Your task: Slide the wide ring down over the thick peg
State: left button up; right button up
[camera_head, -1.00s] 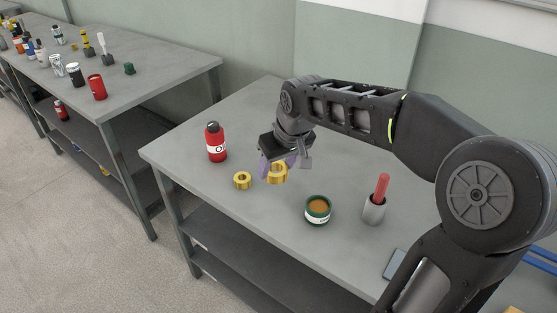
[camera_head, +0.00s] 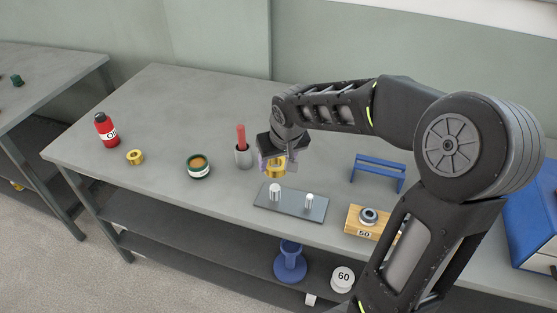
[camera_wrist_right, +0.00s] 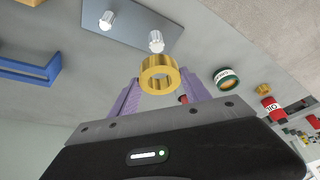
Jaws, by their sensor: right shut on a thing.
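My right gripper (camera_head: 273,162) is shut on the gold wide ring (camera_head: 276,170), which is held in the air. In the right wrist view the ring (camera_wrist_right: 159,83) sits between the lilac fingertips, its hole showing. The thick peg (camera_head: 275,191) is a short pale metal post standing at the left of a dark grey plate (camera_head: 291,203). A thinner peg (camera_head: 308,201) stands to its right. In the head view the ring is above and just behind the thick peg, apart from it. My left gripper is out of view.
A smaller gold ring (camera_head: 135,157), a red bottle (camera_head: 106,131), a green tin (camera_head: 199,166) and a grey cup with a red handle (camera_head: 243,155) stand to the left. A blue rack (camera_head: 377,172) and wooden block (camera_head: 366,228) are to the right.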

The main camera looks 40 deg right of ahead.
jog(key=shift+w, duration=0.15)
jog(key=shift+f, duration=0.1)
notch_tip(320, 180, down, 6)
jog(key=b, duration=0.5)
jog(key=shift+b, duration=0.35)
jog(key=shift+b, duration=0.45)
dwell(1.7)
dwell(0.4)
